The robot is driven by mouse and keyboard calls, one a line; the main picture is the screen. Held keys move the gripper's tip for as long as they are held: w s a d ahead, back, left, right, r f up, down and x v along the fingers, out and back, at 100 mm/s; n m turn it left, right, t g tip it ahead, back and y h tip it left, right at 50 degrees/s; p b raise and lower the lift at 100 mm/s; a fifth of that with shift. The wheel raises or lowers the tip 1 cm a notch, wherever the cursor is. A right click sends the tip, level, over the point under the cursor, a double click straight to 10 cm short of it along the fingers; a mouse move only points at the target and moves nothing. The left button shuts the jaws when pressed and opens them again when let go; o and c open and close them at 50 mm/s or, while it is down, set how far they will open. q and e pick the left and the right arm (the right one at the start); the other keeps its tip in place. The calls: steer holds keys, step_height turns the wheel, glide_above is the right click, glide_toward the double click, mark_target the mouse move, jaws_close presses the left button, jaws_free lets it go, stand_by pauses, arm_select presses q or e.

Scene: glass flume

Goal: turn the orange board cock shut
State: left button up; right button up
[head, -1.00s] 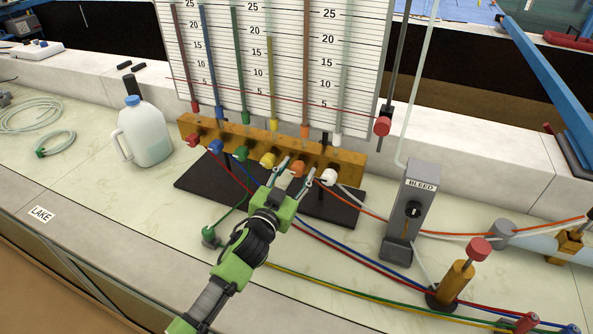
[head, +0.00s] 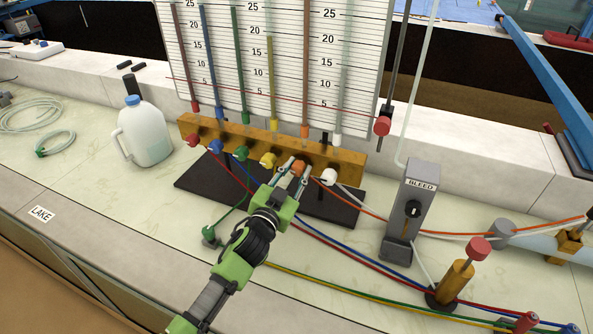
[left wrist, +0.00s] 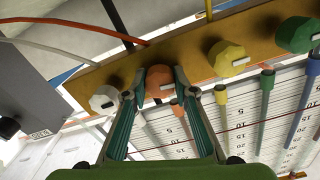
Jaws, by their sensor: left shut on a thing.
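The orange board cock (head: 298,168) is a round knob on the front of the wooden manifold (head: 217,136), between the yellow cock (head: 268,160) and the white cock (head: 328,177). My left gripper (head: 293,172) reaches it from the front, with one finger on each side. In the left wrist view the orange cock (left wrist: 159,82) sits between the fingertips (left wrist: 158,84), and the gripper is shut on it. The fingers hide its sides. The white cock (left wrist: 104,99) is close beside one finger there. My right gripper is not in view.
Red, blue and green cocks (head: 240,153) continue along the manifold to the left. A BLEED post (head: 410,215) stands at right, with a red-topped brass valve (head: 458,280) nearby. Coloured hoses cross the bench.

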arm_select(q)
steer(key=m, duration=0.8)
steer(key=shift+f+m, duration=0.1)
steer(key=shift+m, duration=0.3)
steer(key=m, duration=0.4)
steer(key=shift+m, duration=2.1)
steer(key=o, duration=1.1)
steer(key=shift+s, duration=0.1)
steer(key=v, duration=1.1)
steer(key=shift+s+a, duration=0.15)
steer(key=shift+s, duration=0.25)
